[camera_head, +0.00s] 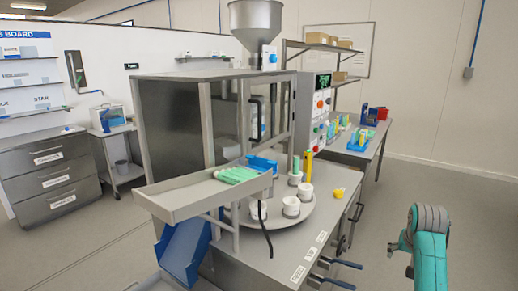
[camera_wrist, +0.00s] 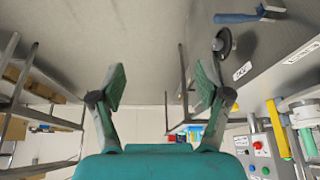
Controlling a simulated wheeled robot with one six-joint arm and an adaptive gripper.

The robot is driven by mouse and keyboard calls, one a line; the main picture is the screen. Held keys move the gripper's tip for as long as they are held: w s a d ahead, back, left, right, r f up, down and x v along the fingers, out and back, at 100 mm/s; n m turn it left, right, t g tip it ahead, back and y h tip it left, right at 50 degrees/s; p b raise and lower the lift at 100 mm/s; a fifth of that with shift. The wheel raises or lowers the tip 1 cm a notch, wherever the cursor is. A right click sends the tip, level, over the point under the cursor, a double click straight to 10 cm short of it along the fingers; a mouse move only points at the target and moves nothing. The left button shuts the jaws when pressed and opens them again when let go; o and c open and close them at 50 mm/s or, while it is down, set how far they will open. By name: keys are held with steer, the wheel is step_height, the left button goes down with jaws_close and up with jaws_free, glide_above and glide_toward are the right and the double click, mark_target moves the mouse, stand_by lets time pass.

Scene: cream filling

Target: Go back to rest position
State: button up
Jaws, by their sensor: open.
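My gripper (camera_wrist: 160,90) is open in the wrist view, with its two fingers wide apart and nothing between them. In the head view my teal arm stands at the lower right, over open floor and apart from the machine; the fingertips cannot be made out there. The steel filling machine (camera_head: 175,115) stands at the middle, with a hopper (camera_head: 256,18) on top. White cups (camera_head: 305,191) stand on its round turntable (camera_head: 285,216).
A steel tray (camera_head: 185,198) with green tubes (camera_head: 236,175) juts out at the machine's front. A blue chute (camera_head: 184,250) hangs below it. Blue-handled levers (camera_head: 345,264) stick out at the machine's right side. A side table (camera_head: 368,150) stands behind. The floor (camera_head: 470,205) at the right is clear.

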steer(key=s+a+f+n+t, duration=0.1)
steer(key=s+a+f, duration=0.35)
steer(key=f, duration=0.35)
steer(key=s+a+f+t, duration=0.1)
steer(key=s+a+f, duration=0.35)
steer(key=f, duration=0.35)
steer(key=s+a+f+n+t, duration=0.1)
steer(key=s+a+f, duration=0.3)
steer(key=s+f, duration=0.25)
steer(key=s+a+f+n+t, duration=0.15)
steer(key=s+a+f, duration=0.25)
steer(key=s, duration=0.5)
steer(key=s+a+r+t+y, duration=0.1)
steer(key=s+a+r+t, duration=0.15)
steer(key=s, duration=0.65)
steer(key=s+a+r+t, duration=0.1)
steer(key=s+a, duration=0.3)
steer(key=s, duration=0.5)
steer(key=s+a+r+n+t+y, duration=0.1)
steer(key=s+a+r+n+t, duration=0.1)
steer(key=s+r, duration=1.3)
steer(key=shift+s+a+r, duration=0.15)
steer(key=shift+a+r, duration=0.05)
steer(key=shift+r, duration=0.35)
